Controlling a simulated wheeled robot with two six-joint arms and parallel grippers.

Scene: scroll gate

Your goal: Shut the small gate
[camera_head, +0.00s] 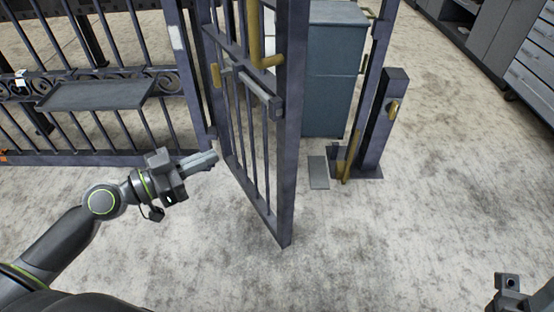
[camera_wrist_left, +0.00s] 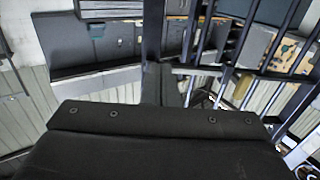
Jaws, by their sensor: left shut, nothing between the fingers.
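The small gate (camera_head: 278,172), a dark metal frame with upright bars, stands ajar and swung towards me in the head view. A brass handle (camera_head: 255,40) and a grey bolt (camera_head: 250,84) are on it. The dark latch post (camera_head: 372,130), with brass fittings, stands apart to its right, leaving a gap. My left gripper (camera_head: 216,157) is shut and empty, low beside the gate's hinge side; I cannot tell whether it touches. Dark bars also show in the left wrist view (camera_wrist_left: 238,42). My right gripper (camera_head: 512,292) shows only partly at the bottom right corner; its fingers are unclear.
A fixed fence (camera_head: 100,158) with scrollwork and a grey shelf (camera_head: 97,95) fills the left. A blue-grey cabinet (camera_head: 330,75) stands behind the gate opening. Drawers (camera_head: 530,75) line the far right. The floor (camera_head: 400,240) in front and right of the gate is clear.

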